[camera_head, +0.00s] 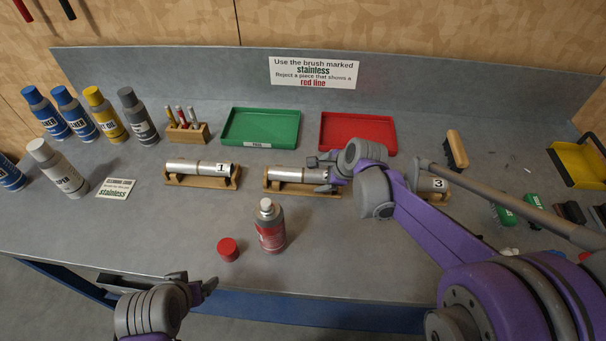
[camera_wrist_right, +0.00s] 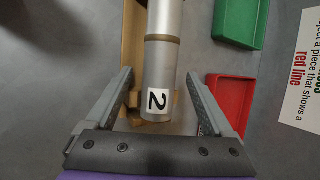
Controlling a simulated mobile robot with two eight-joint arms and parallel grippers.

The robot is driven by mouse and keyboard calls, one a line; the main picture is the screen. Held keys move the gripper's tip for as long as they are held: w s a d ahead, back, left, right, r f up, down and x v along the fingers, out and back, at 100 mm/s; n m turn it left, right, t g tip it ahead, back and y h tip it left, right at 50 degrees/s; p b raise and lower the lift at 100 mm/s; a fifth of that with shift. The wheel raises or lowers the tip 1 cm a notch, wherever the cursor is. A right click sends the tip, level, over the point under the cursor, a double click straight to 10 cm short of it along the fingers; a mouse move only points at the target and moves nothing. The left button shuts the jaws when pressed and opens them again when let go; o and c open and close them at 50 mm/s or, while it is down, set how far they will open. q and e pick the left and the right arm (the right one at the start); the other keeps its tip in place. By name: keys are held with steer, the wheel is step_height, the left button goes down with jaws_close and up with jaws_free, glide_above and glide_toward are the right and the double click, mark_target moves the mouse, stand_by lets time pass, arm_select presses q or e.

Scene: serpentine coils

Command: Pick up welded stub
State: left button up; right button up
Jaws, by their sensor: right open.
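Three metal welded stubs lie on wooden cradles: stub 1 (camera_head: 198,166) at left, the middle stub (camera_head: 288,174), and stub 3 (camera_head: 428,184), partly hidden behind my right arm. My right gripper (camera_head: 322,168) is at the right end of the middle stub. In the right wrist view this stub (camera_wrist_right: 161,62) bears a "2" label and lies between the spread fingers of the open gripper (camera_wrist_right: 160,88), with gaps at both sides. My left gripper (camera_head: 192,284) is low at the front edge of the bench, empty, its fingertips apart.
A green tray (camera_head: 226,139) and a red tray (camera_head: 326,146) stand behind the cradles. A spray can (camera_head: 271,236) and its red cap (camera_head: 228,249) stand in front. Several bottles stand at left; brushes and a yellow dustpan (camera_head: 578,166) lie at right.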

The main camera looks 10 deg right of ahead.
steer(key=shift+w+f, duration=0.15)
steer(key=shift+f, duration=0.15)
jaws_close()
stand_by(0.3)
